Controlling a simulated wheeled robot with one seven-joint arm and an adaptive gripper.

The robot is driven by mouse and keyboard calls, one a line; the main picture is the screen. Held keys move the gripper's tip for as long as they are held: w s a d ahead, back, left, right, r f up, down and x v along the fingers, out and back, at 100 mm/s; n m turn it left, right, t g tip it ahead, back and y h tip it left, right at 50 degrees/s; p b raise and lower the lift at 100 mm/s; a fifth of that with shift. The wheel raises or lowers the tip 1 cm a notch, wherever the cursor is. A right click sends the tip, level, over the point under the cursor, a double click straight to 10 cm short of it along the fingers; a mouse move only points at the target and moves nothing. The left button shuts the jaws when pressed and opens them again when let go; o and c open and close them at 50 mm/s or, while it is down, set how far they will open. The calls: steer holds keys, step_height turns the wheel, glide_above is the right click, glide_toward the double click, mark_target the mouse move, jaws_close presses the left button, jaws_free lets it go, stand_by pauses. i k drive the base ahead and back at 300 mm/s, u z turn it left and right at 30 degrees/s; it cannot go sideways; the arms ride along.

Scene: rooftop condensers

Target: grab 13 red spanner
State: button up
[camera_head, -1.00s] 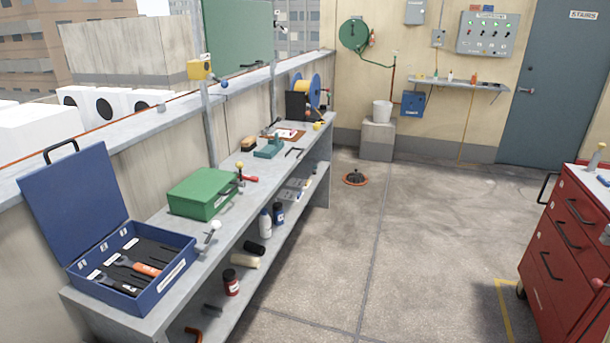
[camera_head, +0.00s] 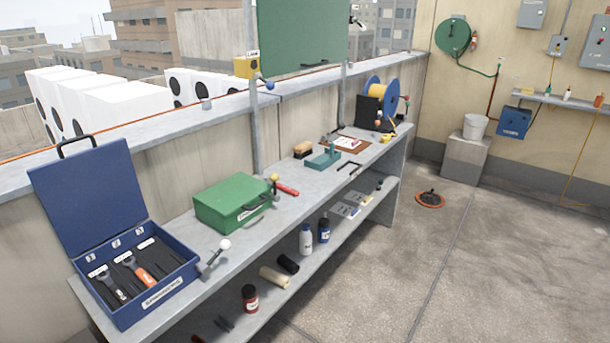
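An open blue case (camera_head: 176,285) stands at the near left end of the grey workbench (camera_head: 245,258), its lid tilted back. In its dark lining lie a spanner with a red-orange handle (camera_head: 143,275) and, to its left, a grey spanner with a dark handle (camera_head: 108,282). White labels sit by the slots, but the size numbers are too small to read. Whether the red-orange spanner is the 13 I cannot tell. My gripper is not in view.
A closed green box (camera_head: 230,204), a white-knobbed lever (camera_head: 214,258) and a red-handled tool (camera_head: 287,190) are on the bench right of the case. Bottles stand on the lower shelf. The concrete floor (camera_head: 480,270) at right is mostly clear.

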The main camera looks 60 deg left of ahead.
mark_target(291, 192)
steer(key=i, duration=1.3)
steer(key=u, duration=2.9)
